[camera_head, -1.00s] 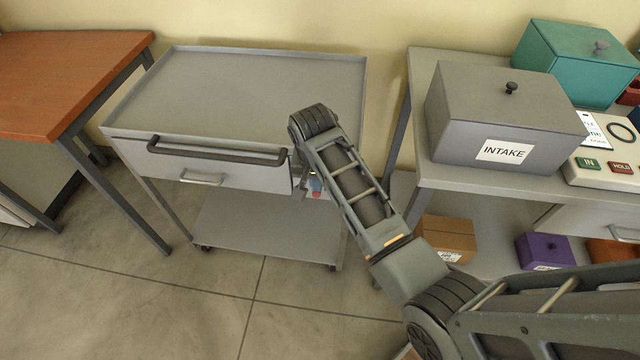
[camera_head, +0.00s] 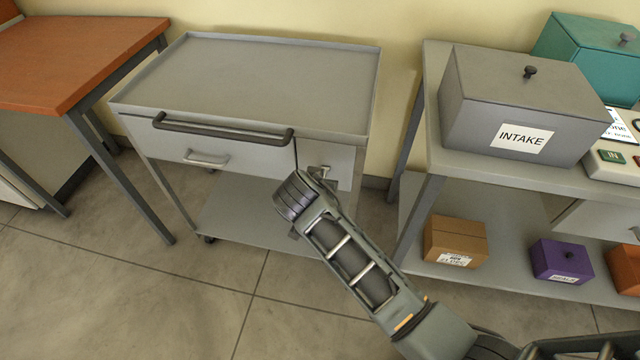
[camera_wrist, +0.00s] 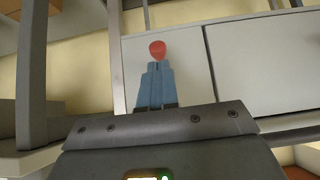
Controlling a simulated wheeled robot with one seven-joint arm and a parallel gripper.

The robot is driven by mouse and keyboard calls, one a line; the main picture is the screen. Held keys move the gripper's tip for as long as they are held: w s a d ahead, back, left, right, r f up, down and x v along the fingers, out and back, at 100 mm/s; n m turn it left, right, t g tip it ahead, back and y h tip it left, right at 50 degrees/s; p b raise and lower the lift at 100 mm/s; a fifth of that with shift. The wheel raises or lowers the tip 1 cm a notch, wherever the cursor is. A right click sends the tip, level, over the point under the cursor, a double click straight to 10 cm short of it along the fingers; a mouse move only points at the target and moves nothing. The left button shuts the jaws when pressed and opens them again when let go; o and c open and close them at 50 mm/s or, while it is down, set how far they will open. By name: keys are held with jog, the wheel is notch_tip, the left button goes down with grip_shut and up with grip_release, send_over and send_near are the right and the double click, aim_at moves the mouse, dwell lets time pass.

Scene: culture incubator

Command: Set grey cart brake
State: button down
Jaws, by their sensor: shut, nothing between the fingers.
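The grey cart (camera_head: 270,85) stands against the wall, with a dark push bar and a drawer along its front. In the wrist view, a red knob (camera_wrist: 158,49) shows against the cart's pale grey panel (camera_wrist: 182,70). My gripper (camera_wrist: 156,68) is shut and empty, its blue fingers side by side with their tips just at the red knob. I cannot tell whether they touch it. In the head view, my wrist hides the fingers and the knob at the cart's front right. A small grey fitting (camera_head: 322,172) shows on the panel there.
A grey bench (camera_head: 437,165) stands right of the cart, with an INTAKE box (camera_head: 520,105) on top and a brown box (camera_head: 455,241) and purple box (camera_head: 562,261) below. A wooden-topped table (camera_head: 75,60) is at left. The floor in front is clear.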

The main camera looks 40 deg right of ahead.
jog(key=shift+r, duration=0.3)
jog(key=shift+r+p, duration=0.7)
jog(key=shift+w, duration=0.1)
